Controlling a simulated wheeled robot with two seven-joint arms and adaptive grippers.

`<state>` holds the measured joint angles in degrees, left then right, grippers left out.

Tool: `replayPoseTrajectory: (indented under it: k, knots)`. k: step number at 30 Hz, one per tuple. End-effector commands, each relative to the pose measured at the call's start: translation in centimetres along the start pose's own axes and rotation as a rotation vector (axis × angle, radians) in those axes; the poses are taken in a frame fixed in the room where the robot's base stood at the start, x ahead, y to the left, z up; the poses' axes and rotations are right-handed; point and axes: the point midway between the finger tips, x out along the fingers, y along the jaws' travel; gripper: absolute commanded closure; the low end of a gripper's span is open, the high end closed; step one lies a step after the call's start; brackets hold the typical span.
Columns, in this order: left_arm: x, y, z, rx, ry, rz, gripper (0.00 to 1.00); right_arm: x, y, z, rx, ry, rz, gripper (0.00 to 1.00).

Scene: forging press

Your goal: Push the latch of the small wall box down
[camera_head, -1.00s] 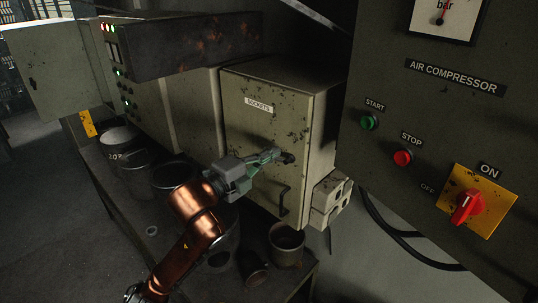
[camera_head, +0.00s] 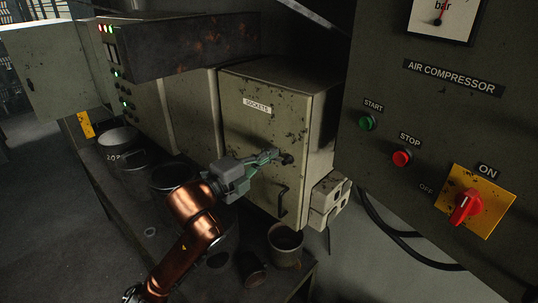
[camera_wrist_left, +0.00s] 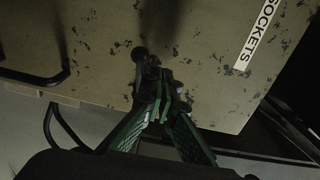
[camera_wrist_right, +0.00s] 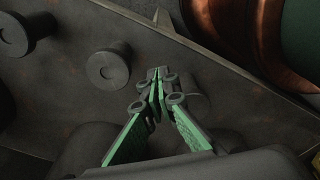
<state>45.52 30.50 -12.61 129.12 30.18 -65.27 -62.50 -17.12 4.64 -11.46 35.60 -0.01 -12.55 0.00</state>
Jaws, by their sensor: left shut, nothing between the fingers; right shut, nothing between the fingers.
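The small wall box (camera_head: 262,134) is a pale, chipped metal box labelled SOCKETS, with a closed door. Its latch, a dark knob (camera_head: 288,159), sits near the door's right edge; it also shows in the left wrist view (camera_wrist_left: 139,55). My left gripper (camera_head: 277,155) is shut and empty, with its fingertips right beside the knob. In the left wrist view the fingertips (camera_wrist_left: 153,72) are close to the knob; I cannot tell whether they touch it. My right gripper (camera_wrist_right: 156,78) is shut and empty, seen only in the right wrist view.
A dark door handle (camera_head: 283,201) is below the latch. A small grey socket unit (camera_head: 328,198) is on the box's right. The air compressor panel (camera_head: 440,125) stands at the right. Several pots, including an open one (camera_head: 285,245), stand on the bench below.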

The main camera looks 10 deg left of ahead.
Motion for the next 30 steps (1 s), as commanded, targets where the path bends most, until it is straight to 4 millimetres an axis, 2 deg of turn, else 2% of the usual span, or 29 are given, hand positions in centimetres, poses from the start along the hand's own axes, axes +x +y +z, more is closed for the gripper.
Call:
replayPoseTrajectory:
  k: [30]
  knots:
    - [0.0,1.5,0.0,0.000,0.000,0.002,1.00,0.9,-0.2,0.4,0.002,-0.004,-0.002,1.00]
